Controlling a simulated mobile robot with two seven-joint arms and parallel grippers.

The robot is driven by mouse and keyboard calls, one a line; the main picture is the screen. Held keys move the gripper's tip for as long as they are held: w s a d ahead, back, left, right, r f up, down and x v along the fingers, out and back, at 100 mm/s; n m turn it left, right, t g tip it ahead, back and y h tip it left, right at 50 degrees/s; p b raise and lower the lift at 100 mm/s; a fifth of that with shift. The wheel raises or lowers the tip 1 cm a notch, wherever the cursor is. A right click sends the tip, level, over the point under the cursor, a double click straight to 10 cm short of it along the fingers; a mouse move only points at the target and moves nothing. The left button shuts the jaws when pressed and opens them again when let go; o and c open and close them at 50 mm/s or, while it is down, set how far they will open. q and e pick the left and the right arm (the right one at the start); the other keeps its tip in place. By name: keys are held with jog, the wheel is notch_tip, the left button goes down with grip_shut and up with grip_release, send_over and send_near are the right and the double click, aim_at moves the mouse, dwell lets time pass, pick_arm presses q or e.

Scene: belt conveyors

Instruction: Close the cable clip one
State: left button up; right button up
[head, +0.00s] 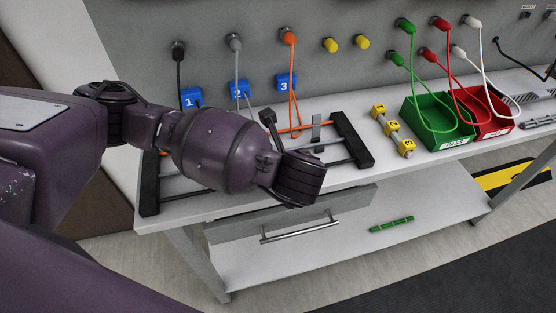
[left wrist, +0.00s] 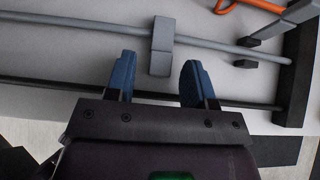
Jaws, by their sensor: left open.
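My left gripper (left wrist: 157,75) is open, its two blue fingers apart above a dark rod or cable (left wrist: 60,85) in the left wrist view. A grey cable (left wrist: 80,27) runs farther back, with a grey clip block (left wrist: 161,45) around it, just beyond the fingers. Another grey clip (left wrist: 298,11) stands at the upper right by an orange cable (left wrist: 232,4). No number shows on these clips, so I cannot tell which is clip one. In the head view my left arm hides much of the black-ended rack (head: 352,140) and the left gripper. The right gripper is out of view.
Blue tags 1 (head: 190,98), 2 (head: 239,89) and 3 (head: 285,83) are at the back panel. Numbered yellow blocks (head: 391,127), a green bin (head: 430,136) and a red bin (head: 492,121) stand to the right. A drawer (head: 290,215) is below the tabletop.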

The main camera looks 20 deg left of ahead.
pick_arm(q)
jog(key=shift+r, duration=0.1)
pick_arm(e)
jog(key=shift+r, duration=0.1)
pick_arm(q)
jog(key=shift+s+d+r, duration=0.1)
jog(key=shift+s+r, duration=0.05)
jog(key=shift+r, duration=0.05)
jog(key=p+v, duration=0.3)
jog(key=v, duration=0.1)
jog(key=shift+r+p, duration=0.25)
jog(key=shift+p, duration=0.1)
jog(key=shift+s+d+r+p, duration=0.15)
jog(key=shift+s+r+p, duration=0.05)
jog(key=shift+p, duration=0.2)
jog(key=p+v, duration=0.4)
jog(key=v, duration=0.1)
jog(key=shift+s+d+f, duration=0.2)
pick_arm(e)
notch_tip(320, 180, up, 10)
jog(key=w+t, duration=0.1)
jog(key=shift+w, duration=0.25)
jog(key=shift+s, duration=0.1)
